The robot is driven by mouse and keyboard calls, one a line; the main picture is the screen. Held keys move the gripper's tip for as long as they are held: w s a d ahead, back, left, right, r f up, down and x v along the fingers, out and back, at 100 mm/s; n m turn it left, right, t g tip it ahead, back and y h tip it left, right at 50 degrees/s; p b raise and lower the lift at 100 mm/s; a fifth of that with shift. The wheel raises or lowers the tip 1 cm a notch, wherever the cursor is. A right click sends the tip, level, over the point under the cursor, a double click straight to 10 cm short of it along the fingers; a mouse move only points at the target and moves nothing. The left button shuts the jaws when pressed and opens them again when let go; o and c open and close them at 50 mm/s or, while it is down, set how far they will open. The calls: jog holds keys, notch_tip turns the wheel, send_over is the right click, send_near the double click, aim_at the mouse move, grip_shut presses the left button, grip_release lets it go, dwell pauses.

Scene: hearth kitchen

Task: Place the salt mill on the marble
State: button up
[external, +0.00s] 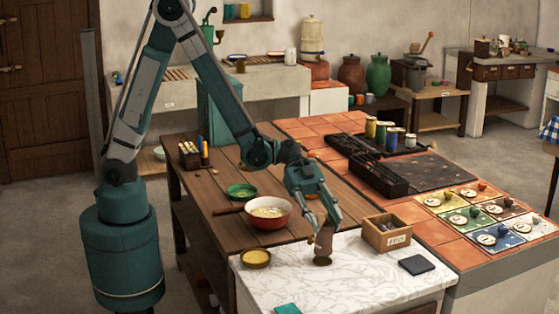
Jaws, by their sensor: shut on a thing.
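My gripper (318,232) points down over the white marble slab (300,287) and is shut on a brown wooden mill (323,248), which I take for the salt mill. The mill stands roughly upright. Its dark, wider foot is at the marble surface, near the slab's back middle. Whether the foot touches the marble or hangs just above it cannot be told from this view. The fingers hide the mill's upper part.
A red and white bowl (268,223) and a yellow-filled dish (256,258) are left of the mill. A wooden box (387,240) and a dark square (416,264) are on the right. A teal square (288,309) lies in front. The marble's middle is clear.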

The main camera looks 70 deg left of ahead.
jog(key=shift+f, duration=0.15)
jog(key=o, duration=1.4)
jog(key=shift+o, duration=0.2)
jog(key=shift+r, duration=0.25)
jog(key=p+v, duration=0.2)
jog(key=v, duration=1)
jog(key=shift+p, duration=0.3)
jog(key=shift+f, duration=0.1)
jog(key=shift+a, duration=0.15)
